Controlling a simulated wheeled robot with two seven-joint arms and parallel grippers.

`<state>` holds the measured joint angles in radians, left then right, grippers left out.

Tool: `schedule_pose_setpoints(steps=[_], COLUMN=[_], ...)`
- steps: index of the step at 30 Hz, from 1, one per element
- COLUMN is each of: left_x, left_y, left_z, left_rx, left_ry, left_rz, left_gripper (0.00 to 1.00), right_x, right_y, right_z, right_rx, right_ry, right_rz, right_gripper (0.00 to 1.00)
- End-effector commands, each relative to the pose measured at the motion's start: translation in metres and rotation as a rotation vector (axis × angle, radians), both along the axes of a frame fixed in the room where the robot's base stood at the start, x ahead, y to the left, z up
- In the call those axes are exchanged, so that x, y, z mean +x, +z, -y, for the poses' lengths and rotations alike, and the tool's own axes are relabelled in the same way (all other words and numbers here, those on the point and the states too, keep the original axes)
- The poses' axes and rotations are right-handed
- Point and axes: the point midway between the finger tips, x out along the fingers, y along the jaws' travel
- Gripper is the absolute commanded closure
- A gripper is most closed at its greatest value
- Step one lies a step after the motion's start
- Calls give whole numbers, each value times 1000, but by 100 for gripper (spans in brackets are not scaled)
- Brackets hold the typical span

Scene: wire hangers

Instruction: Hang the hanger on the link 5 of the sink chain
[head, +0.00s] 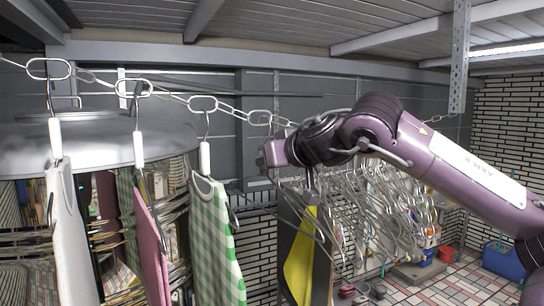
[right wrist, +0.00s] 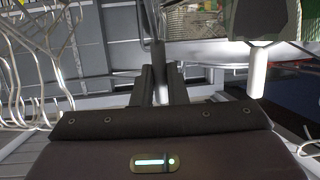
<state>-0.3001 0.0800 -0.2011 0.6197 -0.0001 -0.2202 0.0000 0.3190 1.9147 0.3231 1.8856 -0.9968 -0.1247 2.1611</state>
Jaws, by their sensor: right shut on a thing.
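In the head view my right gripper (head: 309,184) is mostly hidden by my own wrist. In the right wrist view its two dark fingers (right wrist: 161,84) are shut on a narrow grey part of a hanger (right wrist: 158,55). In the head view a hanger with a dark neck (head: 311,199) and yellow-and-dark cloth (head: 299,265) is below my wrist. It appears to be the held one; its hook is hidden. The sink chain (head: 177,97) slopes down from upper left and passes behind my wrist. A large link (head: 260,117) beside my wrist is empty. My left gripper is out of view.
Hangers with white (head: 72,235), pink (head: 152,245) and green-checked (head: 213,235) cloths hang from links on the left. Several bare wire hangers (head: 385,215) crowd the space right of the yellow cloth.

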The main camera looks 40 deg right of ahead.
Motion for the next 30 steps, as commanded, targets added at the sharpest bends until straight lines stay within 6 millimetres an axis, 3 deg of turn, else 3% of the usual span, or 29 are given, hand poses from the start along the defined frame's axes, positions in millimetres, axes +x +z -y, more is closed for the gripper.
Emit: schedule_pose_setpoints(steps=[11,30], left_x=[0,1], left_y=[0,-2], left_z=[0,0], left_rx=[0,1], left_ry=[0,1], left_rz=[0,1], left_gripper=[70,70], right_x=[16,16], right_y=[-6,-13], right_z=[3,3], right_rx=[0,1], right_ry=[-1,0], right_rz=[-1,1], right_gripper=[100,100])
